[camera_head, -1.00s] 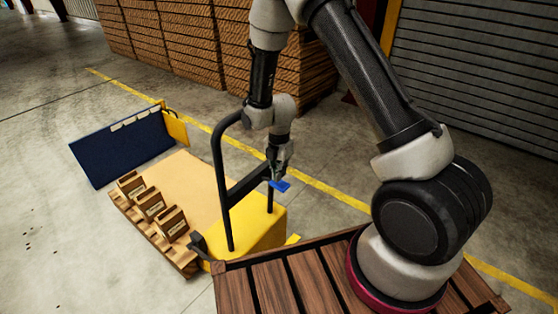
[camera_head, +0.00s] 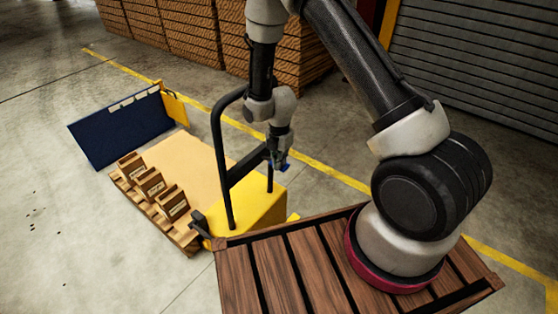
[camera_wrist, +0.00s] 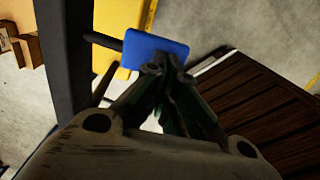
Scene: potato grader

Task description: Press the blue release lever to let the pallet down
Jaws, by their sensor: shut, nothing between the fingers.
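The blue release lever (camera_head: 287,166) is a small flat paddle on the dark handle frame (camera_head: 217,150) of the yellow pallet truck (camera_head: 262,212). In the wrist view the blue paddle (camera_wrist: 155,45) sits on a dark rod at the top middle. My gripper (camera_head: 279,166) is shut and empty, pointing down at the lever and hiding part of it. In the wrist view its fingertips (camera_wrist: 166,66) overlap the paddle's lower edge; I cannot tell whether they press on it. The pallet (camera_head: 178,236) lies in front of the truck with a tan load surface; its height above the floor is unclear.
Several small wooden boxes (camera_head: 150,185) stand along the pallet's near edge. A dark blue panel (camera_head: 125,132) stands behind it. A slatted wooden platform (camera_head: 290,270) carries my arm's base. Stacked timber (camera_head: 185,38) and a roller shutter (camera_head: 480,70) stand at the back. Floor at left is clear.

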